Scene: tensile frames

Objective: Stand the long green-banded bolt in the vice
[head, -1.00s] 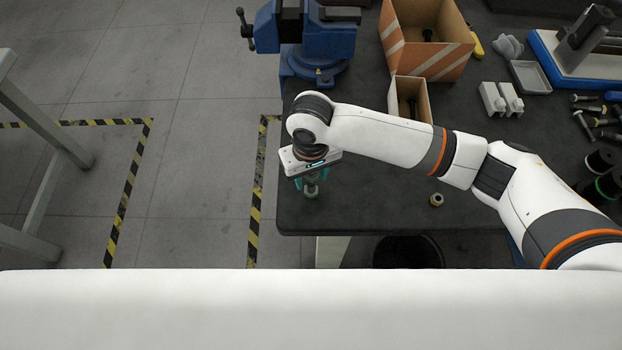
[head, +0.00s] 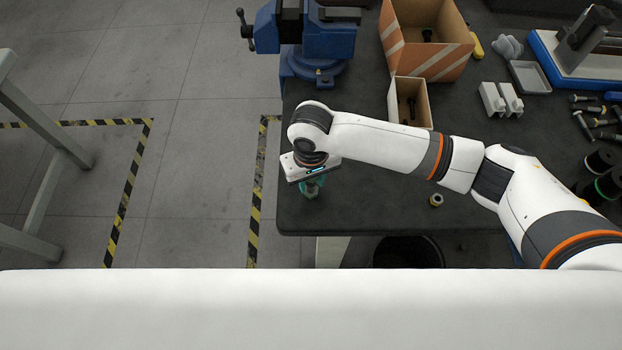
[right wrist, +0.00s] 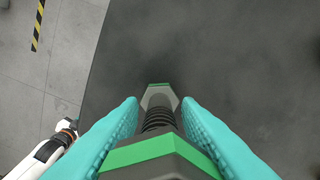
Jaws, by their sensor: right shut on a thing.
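The long green-banded bolt (right wrist: 158,120) shows in the right wrist view as a dark threaded shaft between two hex parts with green bands. My right gripper (head: 312,184) is shut on it, its teal fingers on either side of it. In the head view the wrist hides most of the bolt, near the table's left front corner. I cannot tell whether it touches the table. The blue vice (head: 328,40) stands at the table's far left edge, beyond my right arm, cut off by the top of the picture. My left gripper is not in view.
A striped orange box (head: 432,62) and a smaller open box (head: 420,92) stand right of the vice. White blocks (head: 502,100), a grey tray (head: 529,76) and several bolts lie further right. The front tabletop is mostly clear.

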